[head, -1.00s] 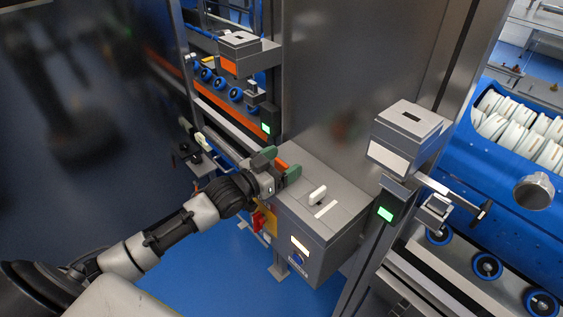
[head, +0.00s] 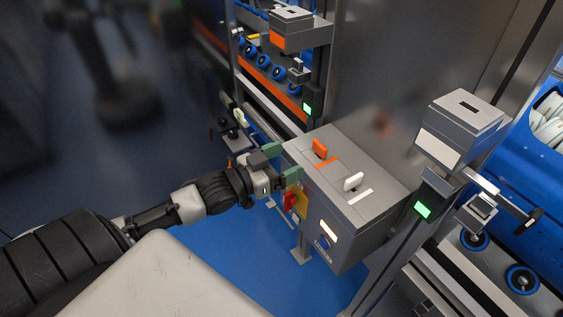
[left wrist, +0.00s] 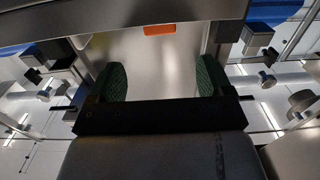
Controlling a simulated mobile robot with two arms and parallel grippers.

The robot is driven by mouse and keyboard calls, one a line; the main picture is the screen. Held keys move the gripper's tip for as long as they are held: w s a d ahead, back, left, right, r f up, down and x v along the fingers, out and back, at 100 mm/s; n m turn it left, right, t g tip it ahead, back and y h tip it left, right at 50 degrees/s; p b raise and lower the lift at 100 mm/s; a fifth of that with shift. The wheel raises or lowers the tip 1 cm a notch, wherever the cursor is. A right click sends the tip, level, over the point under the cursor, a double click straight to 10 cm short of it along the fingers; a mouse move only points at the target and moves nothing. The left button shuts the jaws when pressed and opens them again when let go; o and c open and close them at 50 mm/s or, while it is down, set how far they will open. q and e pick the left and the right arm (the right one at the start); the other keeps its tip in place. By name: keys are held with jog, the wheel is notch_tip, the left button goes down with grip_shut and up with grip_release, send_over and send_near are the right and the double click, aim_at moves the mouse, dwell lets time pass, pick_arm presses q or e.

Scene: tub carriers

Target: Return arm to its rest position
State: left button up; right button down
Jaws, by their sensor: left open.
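My left gripper (head: 281,164), with green finger pads, is open and empty. In the head view it is at the left side of a grey control box (head: 343,195), close to its upper left edge; I cannot tell whether it touches. In the left wrist view the two green fingers (left wrist: 161,82) stand wide apart with nothing between them. The box top carries an orange lever (head: 320,149) and a white lever (head: 353,181), both clear of the gripper. My right gripper is not in view.
A red and yellow switch (head: 292,201) sits on the box's side below the gripper. Roller rails with a grey unit (head: 290,28) are behind it. Another grey unit (head: 462,122) and a blue tub (head: 530,190) are at right. Blue floor (head: 230,255) is open at front left.

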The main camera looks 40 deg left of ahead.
pick_arm(q)
jog(key=shift+s+a, duration=0.15)
jog(key=shift+s, duration=0.15)
dwell(0.4)
jog(key=s+d+f+n+g+y, duration=0.1)
jog(key=s+d+f+g+y, duration=0.25)
jog(key=s+f+g, duration=0.55)
jog(key=s+d+f+n+g+y, duration=0.25)
jog(key=s+d+f+g, duration=0.2)
jog(key=s, duration=0.75)
notch_tip(320, 180, down, 23)
jog(key=m, duration=0.1)
jog(key=s+a+f+g, duration=0.2)
jog(key=s+f, duration=1.5)
jog(key=f, duration=0.1)
jog(key=shift+f+y, duration=0.2)
jog(key=shift+y, duration=0.2)
